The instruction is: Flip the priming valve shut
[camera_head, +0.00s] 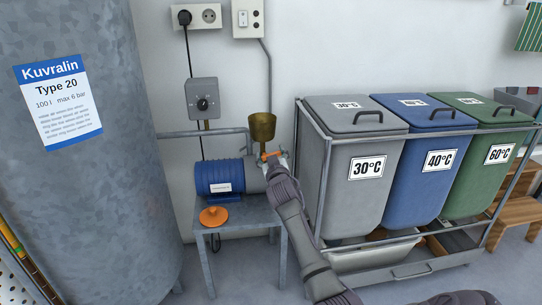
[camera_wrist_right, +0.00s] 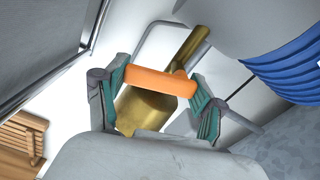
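The priming valve's orange lever (camera_head: 270,155) is beside the brass funnel (camera_head: 263,127) on the blue pump (camera_head: 222,176). My right gripper (camera_head: 275,161) is at the lever and partly hides the valve body. In the right wrist view the orange lever (camera_wrist_right: 158,81) lies crosswise between the two teal-padded fingers of my right gripper (camera_wrist_right: 160,84), in front of the brass funnel (camera_wrist_right: 146,110). The fingers stand wide apart, near the lever's two ends. I cannot tell whether both pads touch it. My left gripper is not in view.
The pump is on a small grey metal table (camera_head: 242,213) with an orange cone-shaped piece (camera_head: 213,216). A large grey tank (camera_head: 85,190) stands at left. A grey bin (camera_head: 350,185), a blue bin (camera_head: 424,170) and a green bin (camera_head: 487,165) stand in a metal frame close at right.

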